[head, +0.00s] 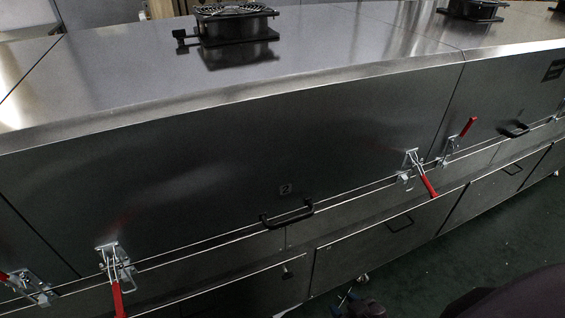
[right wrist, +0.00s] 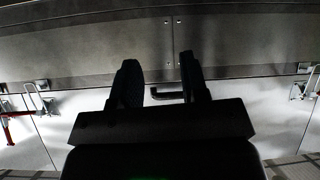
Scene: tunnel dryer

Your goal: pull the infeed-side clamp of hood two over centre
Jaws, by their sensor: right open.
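Hood two (head: 230,160) is the dark steel cover marked 2, with a black handle (head: 288,214) at its lower edge. Its left clamp (head: 112,262) has a red lever pointing down. Its right clamp (head: 412,170) has a red lever slanting down to the right. No mark shows which end is the infeed. My right gripper (head: 350,298) is small and dark at the bottom edge, apart from both clamps. In the right wrist view its fingers (right wrist: 158,70) are spread and empty, with a black handle (right wrist: 168,95) beyond them. My left gripper is out of view.
A neighbouring clamp (head: 458,136) has its red lever raised. Another clamp (head: 28,288) is at the far left. A fan (head: 235,25) sits on top. Lower panels (head: 385,230) run below the hoods. Green floor (head: 420,280) is open at the lower right.

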